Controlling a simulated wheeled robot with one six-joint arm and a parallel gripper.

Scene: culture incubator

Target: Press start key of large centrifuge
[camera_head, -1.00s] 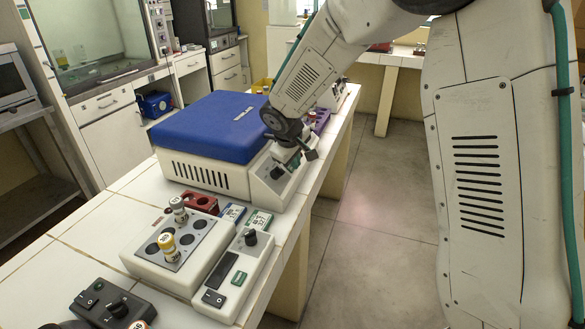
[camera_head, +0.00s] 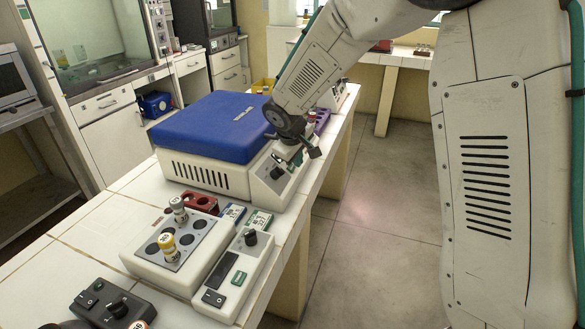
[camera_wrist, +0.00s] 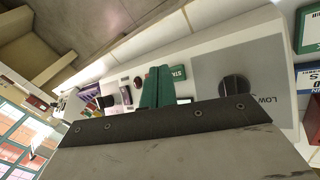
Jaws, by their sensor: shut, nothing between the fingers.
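The large centrifuge (camera_head: 190,172) has a blue lid (camera_head: 215,125), which is shut, and a white body with a sloped control panel on its right side. The panel carries a black knob (camera_head: 277,172). In the wrist view the knob (camera_wrist: 234,88) sits by a "LOW" label, and the green start key (camera_wrist: 179,72), lettered "STA", shows just right of my green fingertips. My gripper (camera_wrist: 155,74) is shut and empty, over the panel close beside the key. I cannot tell whether it touches. In the head view my gripper (camera_head: 306,153) partly covers the panel's far end.
A smaller device with another black knob (camera_head: 251,238) and a green key (camera_head: 240,278) stands nearer on the bench (camera_head: 120,220). Beside it are a tube block (camera_head: 200,242) with capped vials and a red rack (camera_head: 202,201). Open floor (camera_head: 370,220) lies to the right.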

